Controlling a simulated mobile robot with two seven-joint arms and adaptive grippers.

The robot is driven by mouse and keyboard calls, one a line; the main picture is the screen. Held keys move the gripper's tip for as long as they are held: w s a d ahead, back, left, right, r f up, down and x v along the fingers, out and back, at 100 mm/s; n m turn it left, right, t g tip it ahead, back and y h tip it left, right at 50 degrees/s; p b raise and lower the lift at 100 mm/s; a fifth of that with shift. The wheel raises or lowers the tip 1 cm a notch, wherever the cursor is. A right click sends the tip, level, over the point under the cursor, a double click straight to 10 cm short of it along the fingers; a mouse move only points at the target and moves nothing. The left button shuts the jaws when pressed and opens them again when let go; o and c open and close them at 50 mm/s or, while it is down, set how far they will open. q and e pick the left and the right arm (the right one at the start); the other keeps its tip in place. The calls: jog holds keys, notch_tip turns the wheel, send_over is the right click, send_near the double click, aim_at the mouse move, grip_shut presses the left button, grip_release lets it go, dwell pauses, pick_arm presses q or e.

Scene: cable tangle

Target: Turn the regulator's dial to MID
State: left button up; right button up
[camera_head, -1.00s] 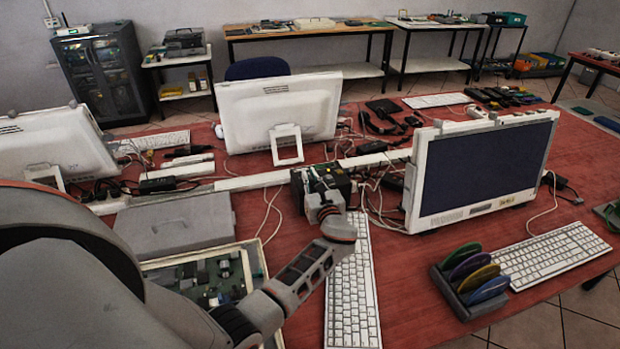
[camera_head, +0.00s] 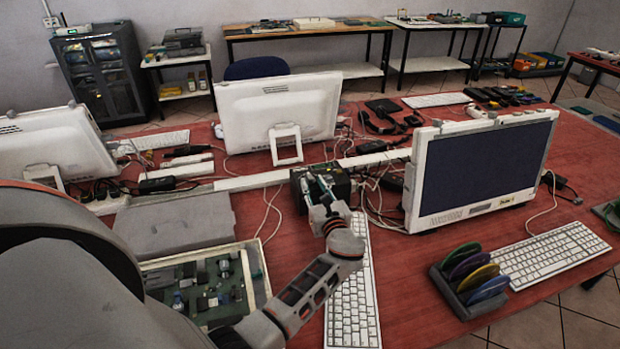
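A small dark box (camera_head: 342,182), which looks like the regulator, stands on the red table between the middle and right monitors. Its dial and markings cannot be made out; my gripper covers part of it. My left gripper (camera_head: 322,187) reaches over the front of the box from below, fingertips at or very near its front and top. Whether they touch it, and how far apart the fingers are, is too small to tell. My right gripper is out of view.
A white keyboard (camera_head: 351,300) lies just under my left wrist. An open case of electronic parts (camera_head: 257,276) and a grey closed case (camera_head: 178,226) are on the left. The right monitor (camera_head: 484,170) stands close to the box, with loose cables between.

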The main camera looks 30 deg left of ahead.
pick_arm(q)
jog(key=v, duration=0.7)
jog(key=shift+s+d, duration=0.1)
